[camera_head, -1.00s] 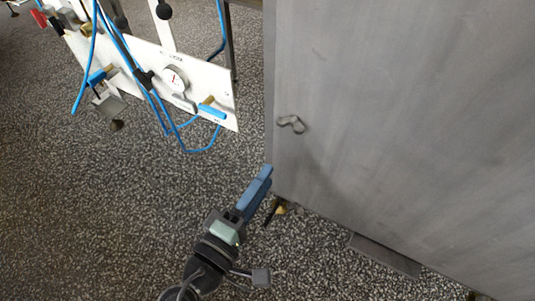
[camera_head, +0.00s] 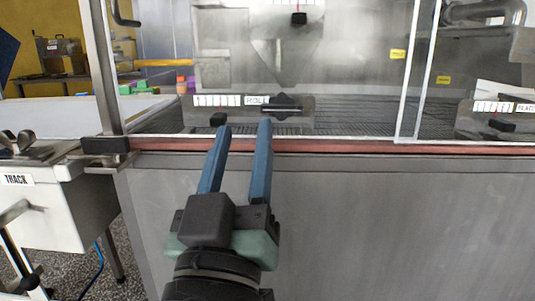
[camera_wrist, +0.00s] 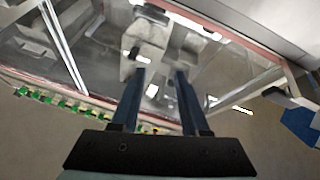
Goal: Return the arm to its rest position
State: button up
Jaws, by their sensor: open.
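My gripper (camera_head: 243,130) has two long blue fingers that stand apart with nothing between them. In the head view it points up and away, in front of the grey metal machine (camera_head: 330,215), with the fingertips overlapping the red-brown edge strip and the lower part of the clear window. I cannot tell whether the tips touch the machine. In the wrist view the gripper (camera_wrist: 160,75) also shows open and empty, with the machine's clear panels beyond it.
Behind the window (camera_head: 350,80) are a wire mesh, a dark knob (camera_head: 282,105) and scale labels. A white unit marked TRACK (camera_head: 50,205) stands at the left, with a pale belt surface (camera_head: 60,112) behind. Speckled floor (camera_head: 100,285) shows at lower left.

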jog(key=s+d+r+m+t+y+p, duration=0.15)
jog(key=s+r, duration=0.25)
jog(key=r, duration=0.4)
jog(key=s+d+r+m+t+p, duration=0.1)
jog(key=s+d+r+t, duration=0.2)
jog(key=r, duration=0.6)
notch_tip(320, 180, up, 37)
jog(key=a+p, duration=0.2)
jog(key=p, duration=3.5)
jog(key=shift+s+n+g+p, duration=0.3)
jog(key=shift+n+g, duration=0.05)
jog(key=shift+f+y, duration=0.1)
jog(key=shift+y, duration=0.15)
